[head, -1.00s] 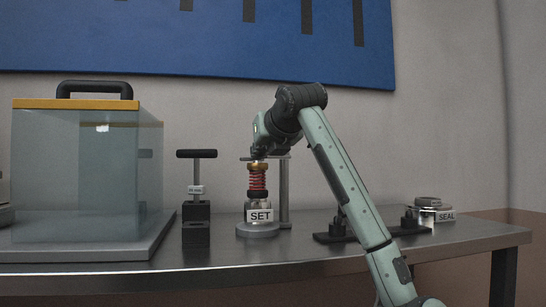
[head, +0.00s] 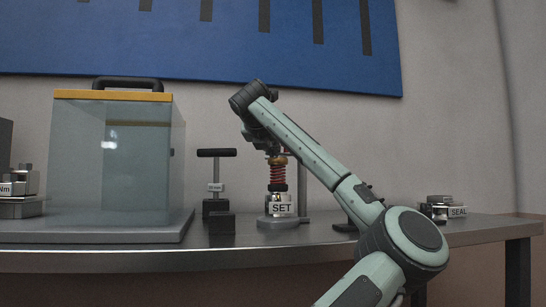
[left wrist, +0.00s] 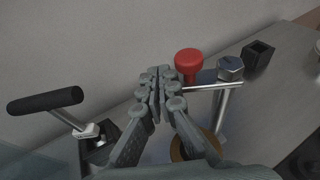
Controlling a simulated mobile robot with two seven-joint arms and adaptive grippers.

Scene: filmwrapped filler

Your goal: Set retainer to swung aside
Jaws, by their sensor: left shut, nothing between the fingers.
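The SET fixture (head: 281,208) stands on the bench, with a red spring (head: 278,174) under a brass top. A post (head: 302,185) rises beside it. In the left wrist view the retainer looks to be the silver bar (left wrist: 208,86) running from a hex-headed post (left wrist: 230,70) toward my fingers, with a red knob (left wrist: 188,60) near its free end. Part of the brass top (left wrist: 186,150) shows below my fingers. My left gripper (left wrist: 160,78) is shut and empty close beside the knob; contact is unclear. In the head view my arm hides the bar. My right gripper is out of view.
A black T-handle stand (head: 217,180) is left of the fixture, with a clear yellow-topped case (head: 115,160) beyond it. A SEAL-labelled item (head: 456,211) sits at right. The wall is close behind the bench (head: 230,257).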

